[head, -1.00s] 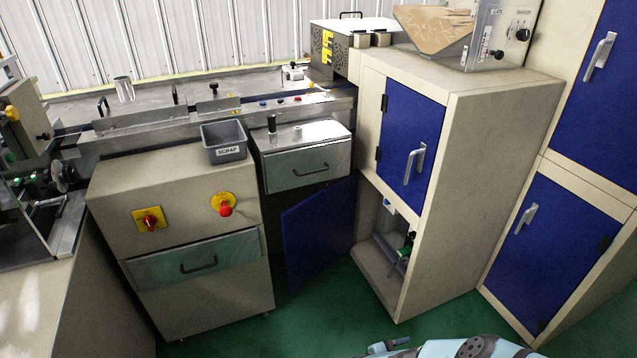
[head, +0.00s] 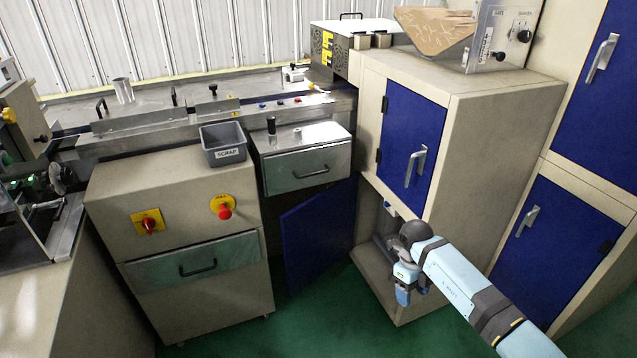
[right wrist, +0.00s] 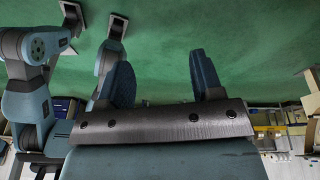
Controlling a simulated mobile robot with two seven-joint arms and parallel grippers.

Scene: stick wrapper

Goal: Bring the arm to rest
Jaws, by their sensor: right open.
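My right gripper (head: 413,292) shows in the head view, at the end of the light blue arm that comes in from the lower right. It is in front of the open lower compartment of the beige cabinet (head: 505,130) and hides part of that opening. In the right wrist view the two dark blue fingers of this gripper (right wrist: 163,75) stand well apart, with only green floor between them. It is open and empty. My left gripper does not show in the head view.
The lower blue door (head: 318,235) of the cabinet stands open to the left. A drawer unit (head: 180,280) with red switches and a grey scrap bin (head: 224,155) stands further left. Green floor (head: 310,330) is free at the front.

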